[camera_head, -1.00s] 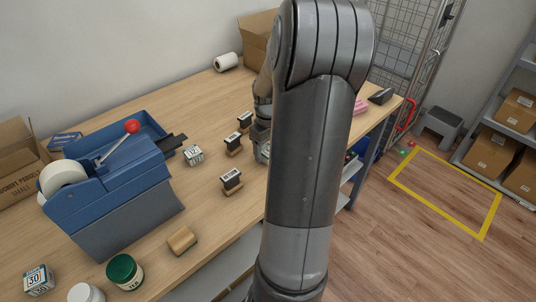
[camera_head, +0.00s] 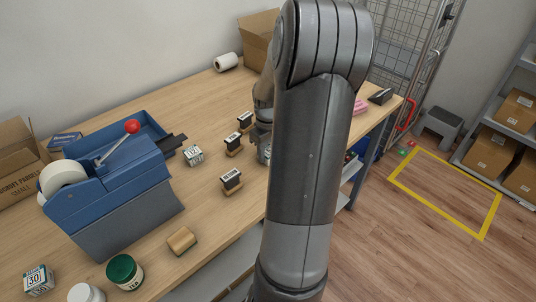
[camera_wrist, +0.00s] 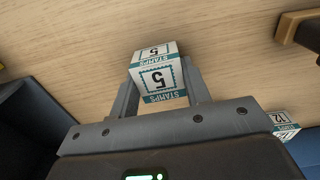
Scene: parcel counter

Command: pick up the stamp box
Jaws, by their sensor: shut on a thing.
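A small white stamp box (camera_wrist: 158,80) with teal edging, marked "STAMPS 5", sits between my fingers in the wrist view. My gripper (camera_wrist: 161,88) is shut on it, one finger on each side. In the head view my arm hides the box, and only part of my gripper shows beside the arm. Another stamp box, marked 12, stands on the counter (camera_head: 193,155) and shows at the right of the wrist view (camera_wrist: 283,123). A box marked 30 (camera_head: 38,280) is at the near left. I cannot tell whether the held box touches the counter.
Several wood-based hand stamps (camera_head: 232,178) stand left of my arm. A blue tape dispenser (camera_head: 112,190) with a red-knobbed lever takes up the left side. A green-lidded jar (camera_head: 125,271) and a wooden block (camera_head: 182,241) are near the front edge. A paper roll (camera_head: 226,62) lies at the back.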

